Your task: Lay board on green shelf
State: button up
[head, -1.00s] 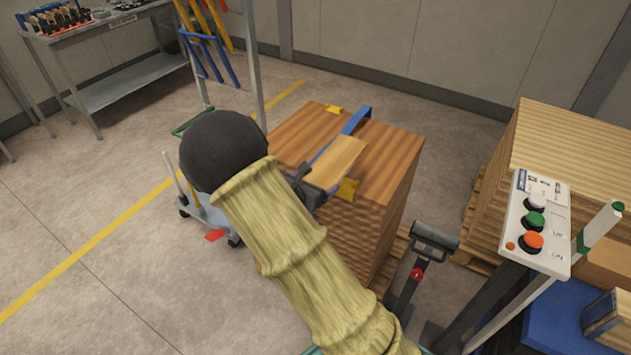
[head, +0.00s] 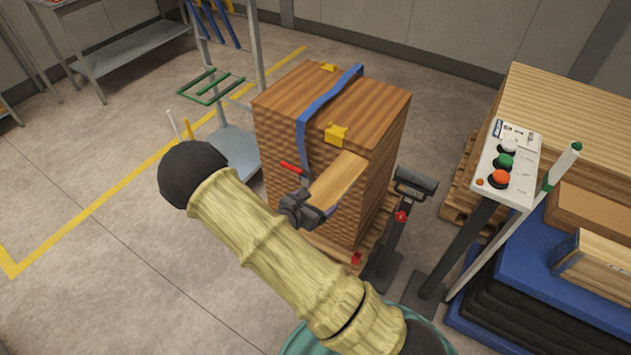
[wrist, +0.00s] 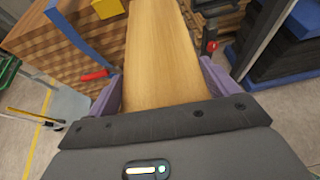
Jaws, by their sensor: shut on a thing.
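My gripper (head: 306,208) is shut on a light wooden board (head: 338,182), which sticks out from the jaws in front of the strapped wood stack. The wrist view shows the board (wrist: 160,55) between the two purple fingers. The green shelf (head: 211,86) is a small green frame on a grey stand, left of the stack and apart from the board. At the left edge of the wrist view a bit of green (wrist: 8,72) shows.
The wood stack (head: 275,112) with a blue strap (head: 320,105) stands close to my gripper. A control box (head: 506,165) and a black-headed post (head: 415,180) stand to the right. Open floor (head: 90,215) lies to the left.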

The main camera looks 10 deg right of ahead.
jog(key=s+d+f, duration=0.1)
jog(key=s+f, duration=0.5)
jog(key=f, duration=0.1)
jog(key=shift+s+d+f+m+h+p, duration=0.25)
jog(key=shift+s+d+m+h+p, duration=0.05)
jog(key=shift+m+h+p, duration=0.15)
jog(key=shift+w, duration=0.1)
